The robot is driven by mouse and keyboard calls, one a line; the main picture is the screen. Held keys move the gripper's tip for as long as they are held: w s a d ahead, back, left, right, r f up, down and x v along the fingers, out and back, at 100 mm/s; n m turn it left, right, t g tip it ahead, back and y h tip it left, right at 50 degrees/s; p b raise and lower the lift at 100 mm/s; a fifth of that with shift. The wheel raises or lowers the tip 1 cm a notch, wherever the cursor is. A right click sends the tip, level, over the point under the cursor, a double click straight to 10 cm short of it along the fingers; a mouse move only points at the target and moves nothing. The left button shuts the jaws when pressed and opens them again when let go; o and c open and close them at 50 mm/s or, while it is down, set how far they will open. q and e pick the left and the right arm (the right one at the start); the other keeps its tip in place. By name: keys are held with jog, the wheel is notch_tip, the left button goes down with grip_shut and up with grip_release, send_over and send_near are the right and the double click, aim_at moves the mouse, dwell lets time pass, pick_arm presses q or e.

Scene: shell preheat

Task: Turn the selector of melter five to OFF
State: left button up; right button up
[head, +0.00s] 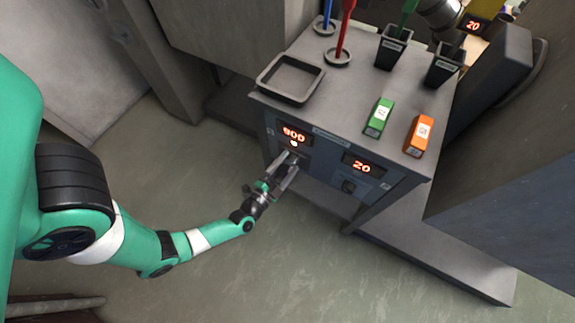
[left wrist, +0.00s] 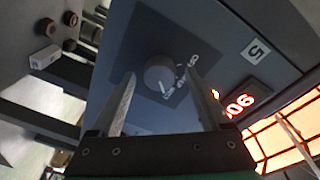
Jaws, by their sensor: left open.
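The melter five panel has a red lit display (head: 294,134), which also shows in the left wrist view (left wrist: 240,102) beside a white plate marked 5 (left wrist: 257,50). Its selector is a round grey knob (left wrist: 160,75) with a white pointer line, on a dark plate. White lettering curves beside the knob, too small to read surely. My left gripper (head: 289,163) is open in front of the panel, below the display. In the left wrist view its fingers (left wrist: 161,78) stand apart on either side of the knob; contact cannot be told. In the head view the gripper hides the knob.
The bench top holds an empty dark tray (head: 290,79), green block (head: 379,117), orange block (head: 418,136) and black cups (head: 392,50). Floor left of the bench is clear.

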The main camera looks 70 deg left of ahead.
pick_arm(q)
jog(key=shift+c, duration=0.3)
grip_shut()
jog(key=shift+n, duration=0.3)
jog(key=n+b, duration=0.1)
jog(key=n, duration=0.3)
jog(key=shift+f, duration=0.15)
jog(key=n+y, duration=0.1)
jog(key=n, duration=0.4)
jog(key=shift+b, duration=0.35)
jog(key=n, duration=0.5)
jog(key=shift+w+y+b, duration=0.1)
jog(key=shift+y+b, duration=0.25)
jog(key=shift+y, duration=0.05)
jog(key=shift+n+y, duration=0.4)
jog(key=shift+n, duration=1.9)
